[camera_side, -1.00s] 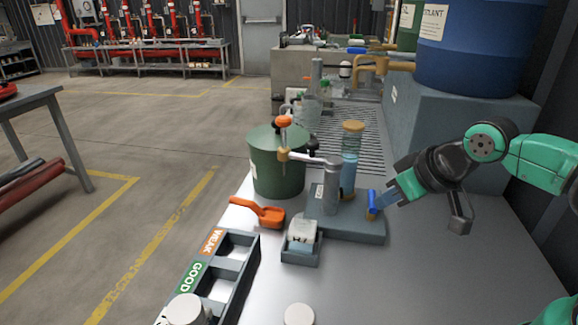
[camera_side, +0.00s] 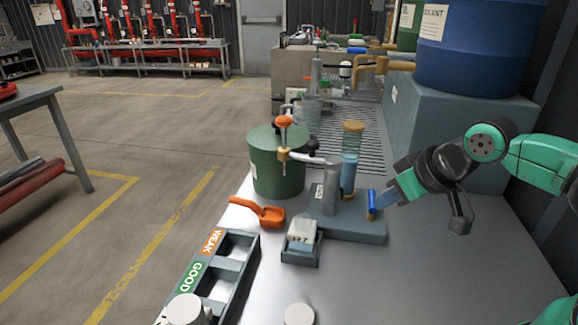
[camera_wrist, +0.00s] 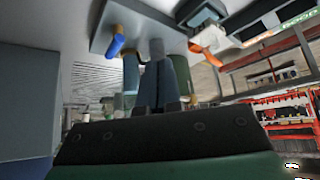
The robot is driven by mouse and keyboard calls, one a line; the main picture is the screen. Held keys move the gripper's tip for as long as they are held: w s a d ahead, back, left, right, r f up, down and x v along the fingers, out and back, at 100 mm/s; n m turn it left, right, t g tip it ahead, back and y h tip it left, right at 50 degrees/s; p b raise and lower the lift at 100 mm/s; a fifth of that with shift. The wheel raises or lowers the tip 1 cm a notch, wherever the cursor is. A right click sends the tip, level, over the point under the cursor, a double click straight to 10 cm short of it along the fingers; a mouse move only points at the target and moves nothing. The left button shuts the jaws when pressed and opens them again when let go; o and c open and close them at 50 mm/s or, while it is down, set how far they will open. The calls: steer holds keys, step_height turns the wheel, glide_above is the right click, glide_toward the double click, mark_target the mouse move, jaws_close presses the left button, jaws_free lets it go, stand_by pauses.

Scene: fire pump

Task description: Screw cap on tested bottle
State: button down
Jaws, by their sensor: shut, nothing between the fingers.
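My gripper (camera_side: 384,202) is shut and empty at the right end of the grey test stand (camera_side: 350,228), next to an upright blue piece (camera_side: 371,200). I cannot tell if they touch. In the wrist view my closed fingers (camera_wrist: 155,75) point toward the stand, with the blue piece (camera_wrist: 116,45) to their left. A round white lid-like top (camera_side: 187,310) shows at the near end of the rack, and a white round piece (camera_side: 299,315) shows at the bottom edge. I cannot tell which is the bottle or the cap.
A grey rack (camera_side: 240,270) has WEAK and GOOD labels. A small tray (camera_side: 300,258) holds a white block. The bench's right front is clear.

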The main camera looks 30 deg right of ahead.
steer(key=c, duration=0.9)
jaws_free()
steer(key=shift+a, duration=0.25)
steer(key=o, duration=0.8)
steer(key=a+g, duration=0.1)
steer(key=a, duration=0.1)
steer(key=a+f+g, duration=0.1)
steer(key=w+a+n+g+y, duration=0.1)
steer(key=a, duration=0.1)
steer(key=shift+a+f, duration=0.3)
steer(key=shift+a, duration=0.05)
steer(key=shift+o, duration=0.2)
steer(key=n+g, duration=0.1)
steer(key=g, duration=0.3)
glide_above(300, 317)
steer(key=shift+h, duration=0.4)
steer(key=f, duration=0.5)
steer(key=shift+w+d+f, duration=0.1)
steer(key=shift+d+f, duration=0.15)
steer(key=shift+a+f, duration=0.3)
steer(key=shift+f, duration=2.75)
